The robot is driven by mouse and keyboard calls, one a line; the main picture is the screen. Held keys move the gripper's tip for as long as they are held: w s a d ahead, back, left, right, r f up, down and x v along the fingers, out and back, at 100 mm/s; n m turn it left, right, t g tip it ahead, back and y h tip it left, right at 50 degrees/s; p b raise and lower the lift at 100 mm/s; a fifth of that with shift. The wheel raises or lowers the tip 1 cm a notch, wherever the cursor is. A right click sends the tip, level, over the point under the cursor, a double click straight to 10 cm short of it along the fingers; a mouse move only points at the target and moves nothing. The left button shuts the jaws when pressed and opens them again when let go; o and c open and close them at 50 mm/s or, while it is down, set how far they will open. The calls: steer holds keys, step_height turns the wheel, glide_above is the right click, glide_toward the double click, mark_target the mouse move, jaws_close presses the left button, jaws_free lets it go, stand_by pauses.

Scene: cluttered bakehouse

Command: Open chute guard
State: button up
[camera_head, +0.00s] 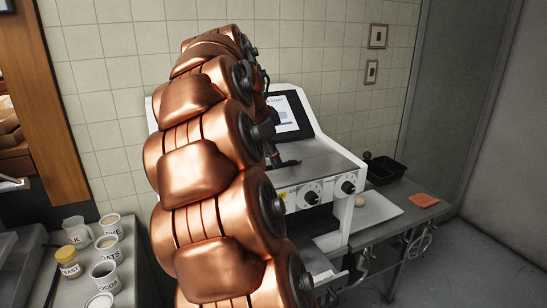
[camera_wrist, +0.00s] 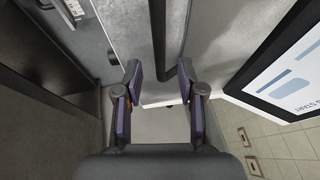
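The white machine (camera_head: 345,215) stands against the tiled wall with a grey metal top panel (camera_head: 325,160), which may be the chute guard. In the wrist view, a dark bar (camera_wrist: 159,35) runs along this panel (camera_wrist: 125,25), its near end between or just beyond my fingertips. My gripper (camera_wrist: 162,82) is open, with its two purple-padded fingers apart on either side. I cannot tell whether a finger touches the bar. In the head view, my copper arm hides much of the machine's left side, and only a dark part of my gripper shows above the panel.
A lit screen (camera_head: 288,113) rises behind the panel and is close on the right in the wrist view (camera_wrist: 290,85). Knobs (camera_head: 312,193) line the machine's front. A black tray (camera_head: 385,170) and orange cloth (camera_head: 424,200) lie at right. Labelled cups (camera_head: 108,246) stand at left.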

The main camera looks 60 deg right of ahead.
steer(key=shift+x, duration=1.2)
jaws_close()
